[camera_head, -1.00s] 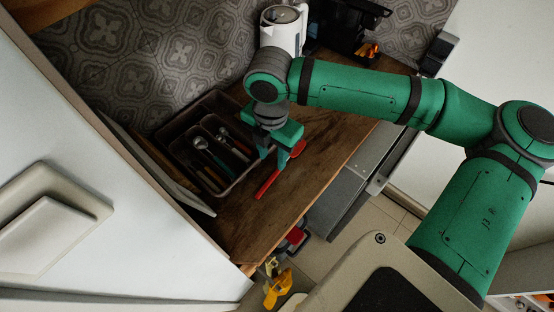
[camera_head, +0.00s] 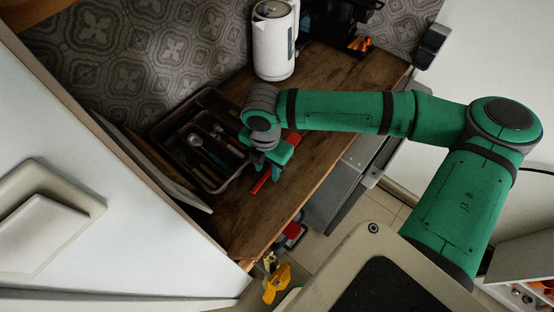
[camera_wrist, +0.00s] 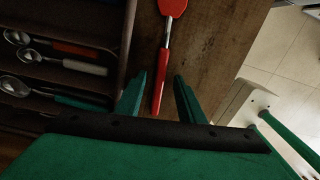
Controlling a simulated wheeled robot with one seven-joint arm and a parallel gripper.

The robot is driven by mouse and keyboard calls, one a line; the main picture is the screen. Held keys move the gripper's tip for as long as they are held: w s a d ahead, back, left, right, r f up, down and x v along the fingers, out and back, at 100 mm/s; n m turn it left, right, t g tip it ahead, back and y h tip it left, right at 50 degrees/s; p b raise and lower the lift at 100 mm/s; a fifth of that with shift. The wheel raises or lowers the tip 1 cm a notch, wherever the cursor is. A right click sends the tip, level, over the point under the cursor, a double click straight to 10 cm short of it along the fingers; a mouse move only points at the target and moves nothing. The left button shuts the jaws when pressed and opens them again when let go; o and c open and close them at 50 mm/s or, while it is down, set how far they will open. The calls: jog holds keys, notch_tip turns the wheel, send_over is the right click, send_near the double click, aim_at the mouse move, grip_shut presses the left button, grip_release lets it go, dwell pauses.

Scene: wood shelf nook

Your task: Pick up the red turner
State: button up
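The red turner (camera_wrist: 166,58) lies on the wooden counter, with its flat red head at the top of the wrist view and its red handle pointing toward my gripper. In the head view the turner (camera_head: 262,182) is partly hidden by my gripper. My gripper (camera_wrist: 158,88) is open, with its two green fingers on either side of the handle end. In the head view my gripper (camera_head: 265,174) is low over the counter at the turner. I cannot tell whether the fingers touch the counter.
A dark cutlery tray (camera_head: 238,170) with several utensils lies just left of the turner. A white kettle (camera_head: 273,45) stands behind on the counter (camera_head: 245,228). The counter's front edge is close on the right, with floor beyond. A white cabinet door (camera_head: 60,200) is at left.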

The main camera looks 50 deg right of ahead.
grip_shut()
jog(key=shift+r, duration=0.1)
jog(key=shift+r, duration=0.55)
jog(key=s+r, duration=1.1)
jog(key=s, duration=0.3)
jog(key=shift+a+r, duration=0.2)
jog(key=shift+r, duration=0.2)
